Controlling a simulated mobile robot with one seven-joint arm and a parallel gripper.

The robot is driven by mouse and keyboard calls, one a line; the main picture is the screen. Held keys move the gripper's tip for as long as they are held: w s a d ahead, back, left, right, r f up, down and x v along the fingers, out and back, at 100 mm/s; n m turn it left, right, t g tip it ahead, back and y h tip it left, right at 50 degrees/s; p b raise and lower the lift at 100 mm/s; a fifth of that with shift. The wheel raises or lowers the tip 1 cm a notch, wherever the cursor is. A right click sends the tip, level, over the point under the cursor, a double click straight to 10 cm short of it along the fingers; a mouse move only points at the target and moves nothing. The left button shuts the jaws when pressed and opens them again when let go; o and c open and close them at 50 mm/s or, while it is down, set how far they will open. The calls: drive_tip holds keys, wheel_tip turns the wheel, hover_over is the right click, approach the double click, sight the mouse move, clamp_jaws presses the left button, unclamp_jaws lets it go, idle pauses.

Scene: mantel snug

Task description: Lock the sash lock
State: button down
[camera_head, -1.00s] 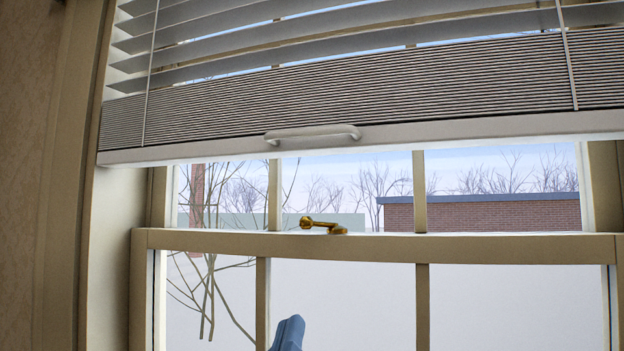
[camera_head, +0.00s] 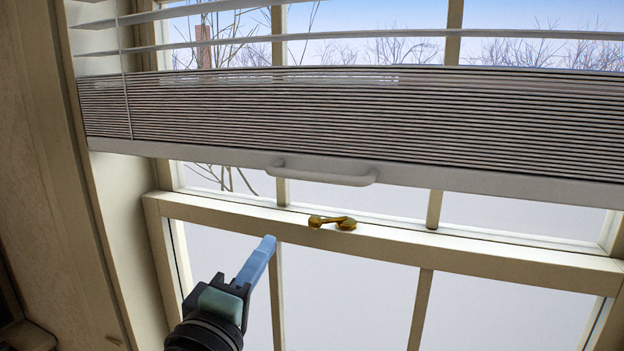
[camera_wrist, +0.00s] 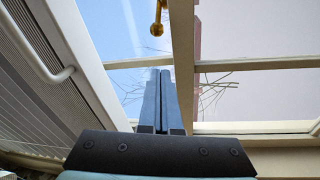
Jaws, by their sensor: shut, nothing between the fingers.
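The sash lock (camera_head: 332,222) is a small brass lever with a round knob at its left end. It sits on top of the meeting rail (camera_head: 400,246) of the window, with the lever lying along the rail. In the wrist view the brass lock (camera_wrist: 157,28) shows at the top, ahead of the fingertips. My gripper (camera_head: 268,243) has blue fingers, shut with nothing between them. It is in front of the rail, below and left of the lock, apart from it. In the wrist view my gripper (camera_wrist: 165,72) points toward the lock.
A partly raised blind with a stack of grey slats (camera_head: 330,105) hangs just above the rail. Its bottom bar carries a white handle (camera_head: 322,176) close above the lock. The window frame's side jamb (camera_head: 122,240) is at the left.

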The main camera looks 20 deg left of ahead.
sight(334, 220)
drive_tip(key=shift+w+a+r+n+p, duration=0.25)
drive_tip(key=shift+a+r+n+p, duration=0.1)
drive_tip(key=shift+r+n+p, duration=0.15)
drive_tip(key=w+d+p, duration=0.1)
drive_tip(key=w+p, duration=0.1)
drive_tip(key=w+d+p, duration=0.1)
drive_tip(key=w+p, duration=0.1)
drive_tip(key=w, duration=0.1)
drive_tip(key=w+p, duration=0.2)
drive_tip(key=shift+w+d+r, duration=0.3)
drive_tip(key=shift+w+d, duration=0.05)
drive_tip(key=shift+d, duration=0.05)
drive_tip(key=shift+d+f, duration=0.1)
